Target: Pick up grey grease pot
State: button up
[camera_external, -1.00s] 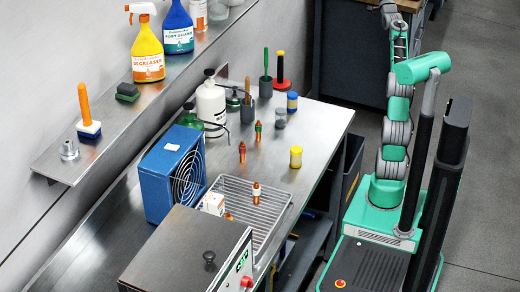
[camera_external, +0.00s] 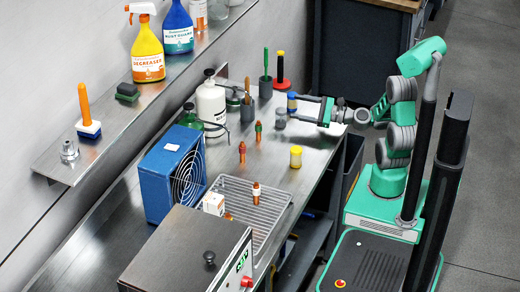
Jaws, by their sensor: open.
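The small grey grease pot (camera_external: 280,119) stands upright on the metal bench, near its far right part. A pot with a blue band (camera_external: 292,106) stands just behind and to the right of it. My gripper (camera_external: 295,107) reaches in from the right, low over the bench, with its two fingers apart and pointing left. The fingertips are close to both pots. I cannot tell from this view whether a finger touches either pot. Nothing is seen held.
A yellow pot (camera_external: 295,157) stands nearer the front edge. A wire rack (camera_external: 262,222) and blue fan box (camera_external: 170,177) lie further left.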

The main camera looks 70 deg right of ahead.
aim_at(281, 114)
jog(key=m, duration=0.2)
jog(key=s+a+f+m+h+p, duration=0.1)
jog(key=m, duration=0.1)
jog(key=a+m+p, duration=0.1)
jog(key=m, duration=0.1)
jog(key=shift+s+f, duration=0.25)
jog(key=shift+f, duration=0.1)
jog(key=shift+w+a+f+m+g, duration=0.2)
jog(key=shift+w+f, duration=0.1)
jog(key=shift+w, duration=0.15)
jog(key=shift+w+a+f+m+g, duration=0.1)
jog(key=shift+w+f+m, duration=0.15)
jog(key=shift+w, duration=0.2)
jog(key=shift+h, duration=0.4)
jog(key=w, duration=0.4)
jog(key=w+a+p, duration=0.1)
jog(key=shift+w+r, duration=0.1)
jog(key=shift+w, duration=0.3)
jog(key=shift+d, duration=0.1)
grip_shut()
